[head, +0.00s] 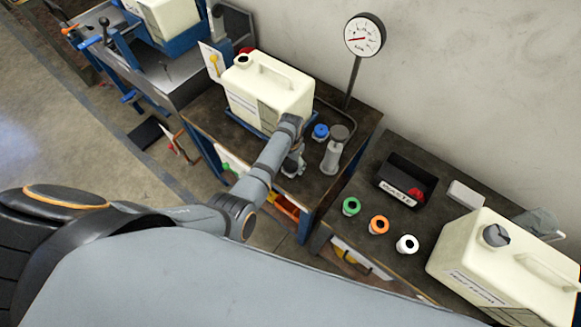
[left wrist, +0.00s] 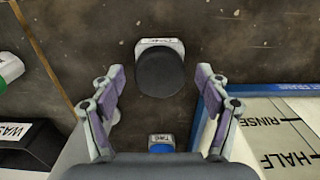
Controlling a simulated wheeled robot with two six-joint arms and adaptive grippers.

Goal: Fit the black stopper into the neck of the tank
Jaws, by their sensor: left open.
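The pale tank (head: 265,95) stands on the dark bench with its open neck (head: 243,60) at the top left. It also shows at the right edge of the left wrist view (left wrist: 275,135). My left gripper (head: 292,165) is low over the bench, to the right of the tank's front. In the left wrist view its fingers (left wrist: 165,100) are spread and empty. The round black stopper (left wrist: 162,74) sits on a small white labelled holder between and just beyond the fingertips. In the head view my gripper mostly hides it. My right gripper is not in view.
A gauge on a post (head: 364,36) rises behind. The right table holds a waste bin (head: 402,180), green, orange and white caps and another tank (head: 500,265).

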